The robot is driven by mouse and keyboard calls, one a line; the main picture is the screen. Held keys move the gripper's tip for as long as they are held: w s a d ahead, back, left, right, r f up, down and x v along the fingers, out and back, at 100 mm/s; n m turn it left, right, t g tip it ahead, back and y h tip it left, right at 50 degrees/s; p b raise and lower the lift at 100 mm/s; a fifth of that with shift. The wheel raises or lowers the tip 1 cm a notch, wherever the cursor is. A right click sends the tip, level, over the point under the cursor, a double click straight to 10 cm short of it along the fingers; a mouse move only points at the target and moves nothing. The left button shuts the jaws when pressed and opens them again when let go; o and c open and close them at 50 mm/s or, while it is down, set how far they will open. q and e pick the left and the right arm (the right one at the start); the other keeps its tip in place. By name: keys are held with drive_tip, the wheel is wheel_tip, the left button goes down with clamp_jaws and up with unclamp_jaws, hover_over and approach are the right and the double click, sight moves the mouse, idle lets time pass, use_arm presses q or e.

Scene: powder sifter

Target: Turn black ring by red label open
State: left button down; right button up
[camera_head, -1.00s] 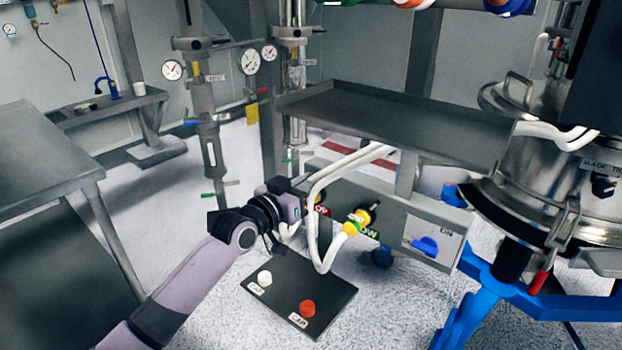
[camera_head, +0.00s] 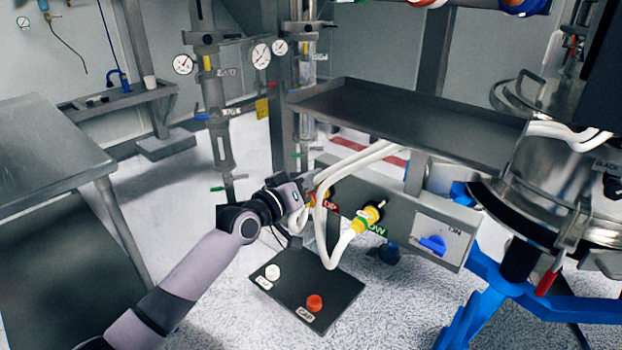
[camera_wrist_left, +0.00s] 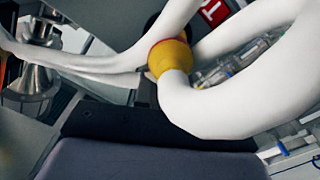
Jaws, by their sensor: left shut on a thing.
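The red label (camera_head: 331,206) is on the grey panel beside the left yellow hose fitting (camera_head: 321,198). My left gripper (camera_head: 309,193) is at this fitting, coming from the left, and is shut on the black ring there. The ring and fingertips are mostly hidden by the gripper body and white hoses. My right gripper is not in view.
A second yellow fitting (camera_head: 366,218) with a black ring (camera_head: 379,205) sits by a green label (camera_head: 377,230). A blue switch (camera_head: 433,244) is on the panel's right. A black button plate (camera_head: 335,291) is below. White hoses (camera_head: 324,230) loop close to my gripper.

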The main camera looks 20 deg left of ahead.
use_arm(q)
drive_tip(key=c, duration=1.2)
unclamp_jaws()
drive_tip(key=v, duration=0.7)
